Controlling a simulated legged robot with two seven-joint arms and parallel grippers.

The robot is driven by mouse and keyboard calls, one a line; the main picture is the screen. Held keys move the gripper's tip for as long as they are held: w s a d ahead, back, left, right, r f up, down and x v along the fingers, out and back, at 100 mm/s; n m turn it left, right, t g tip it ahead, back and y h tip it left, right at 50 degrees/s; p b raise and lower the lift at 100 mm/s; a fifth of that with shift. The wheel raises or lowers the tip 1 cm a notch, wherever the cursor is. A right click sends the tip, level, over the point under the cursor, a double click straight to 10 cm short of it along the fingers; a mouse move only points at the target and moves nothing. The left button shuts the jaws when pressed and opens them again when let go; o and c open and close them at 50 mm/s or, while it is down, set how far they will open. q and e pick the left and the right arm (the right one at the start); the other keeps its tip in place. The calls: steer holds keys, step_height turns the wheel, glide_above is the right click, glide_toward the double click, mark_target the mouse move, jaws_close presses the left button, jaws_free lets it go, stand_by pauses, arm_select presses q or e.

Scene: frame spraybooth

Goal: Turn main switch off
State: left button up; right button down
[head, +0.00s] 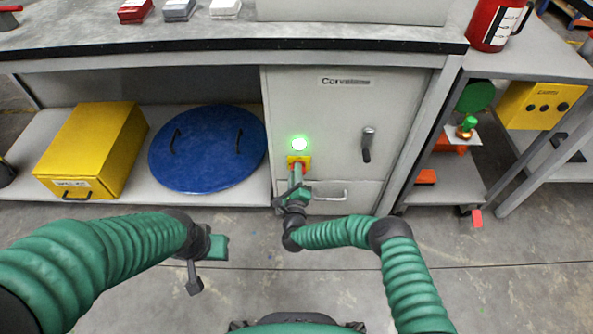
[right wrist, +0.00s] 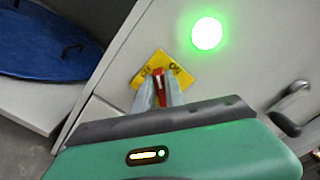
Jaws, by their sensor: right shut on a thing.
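The main switch is a red handle (right wrist: 159,84) on a yellow plate (head: 291,160) on the front of the grey cabinet (head: 330,110). The plate carries "ON" and "OFF" lettering in the right wrist view (right wrist: 147,66). A round green lamp (head: 299,144) glows just above it, also bright in the right wrist view (right wrist: 207,34). My right gripper (head: 298,171) is at the switch, its fingers shut on the red handle and partly hiding it. My left gripper (head: 205,262) hangs over the floor at the lower left, away from the cabinet; its finger opening is unclear.
A lever handle (head: 367,144) and a drawer pull (head: 330,195) stick out near the switch. A yellow box (head: 92,150) and a blue round lid (head: 208,148) lie on the left shelf. The worktop (head: 150,40) overhangs the cabinet. The floor in front is clear.

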steer(key=shift+s+a+f+n+p, duration=0.1)
steer(key=shift+a+f+n+p, duration=0.1)
steer(key=shift+n, duration=1.05)
steer(key=shift+s+a+f+n+p, duration=0.1)
steer(key=shift+f+n, duration=0.05)
steer(key=shift+n, duration=1.05)
steer(key=shift+a+f+n+p, duration=0.15)
steer(key=shift+f+n, duration=0.05)
steer(key=shift+n, duration=1.05)
steer(key=shift+f, duration=0.1)
steer(key=c, duration=1.4)
jaws_free()
steer(key=shift+w, duration=0.1)
steer(key=shift+d, duration=0.1)
steer(key=s+p, duration=0.7)
steer(key=s, duration=1)
